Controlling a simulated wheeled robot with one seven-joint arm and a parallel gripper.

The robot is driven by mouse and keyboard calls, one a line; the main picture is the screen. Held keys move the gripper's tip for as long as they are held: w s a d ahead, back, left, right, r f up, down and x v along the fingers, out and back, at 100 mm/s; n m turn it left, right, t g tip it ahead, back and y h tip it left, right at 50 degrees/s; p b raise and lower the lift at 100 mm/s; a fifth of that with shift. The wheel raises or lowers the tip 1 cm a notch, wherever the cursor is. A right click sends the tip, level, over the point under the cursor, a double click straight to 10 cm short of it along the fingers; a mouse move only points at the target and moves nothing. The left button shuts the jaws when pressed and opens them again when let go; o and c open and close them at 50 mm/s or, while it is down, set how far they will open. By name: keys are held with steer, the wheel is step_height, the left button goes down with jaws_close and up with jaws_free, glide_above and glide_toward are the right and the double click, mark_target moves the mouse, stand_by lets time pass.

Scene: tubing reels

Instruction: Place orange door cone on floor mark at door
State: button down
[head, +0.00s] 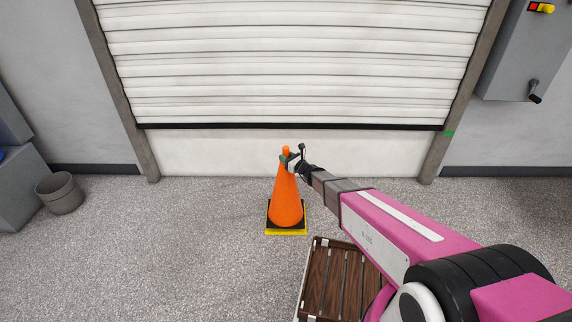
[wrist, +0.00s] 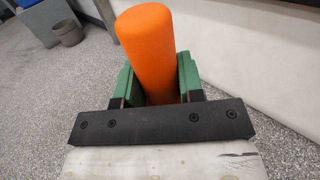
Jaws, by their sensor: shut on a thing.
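The orange door cone (head: 286,203) stands upright in front of the shutter door (head: 290,70), with a dark square base. A yellow floor mark (head: 287,233) shows along the base's front edge and slightly at its sides. I cannot tell whether the base touches the floor or hovers just above it. My gripper (head: 288,158) is shut on the cone's narrow top. In the wrist view, the green fingers (wrist: 159,84) press on both sides of the orange tip (wrist: 155,40). The cone's base is hidden in that view.
A slatted wooden platform (head: 326,285) lies below my arm, near the front. A grey bin (head: 60,194) stands at the left by a grey cabinet (head: 20,190). A grey control box (head: 524,50) hangs on the right wall. The speckled floor left of the cone is clear.

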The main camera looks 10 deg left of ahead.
steer(key=shift+f, duration=1.8)
steer(key=c, duration=0.7)
jaws_free()
steer(key=shift+f, duration=0.2)
steer(key=shift+c, duration=0.2)
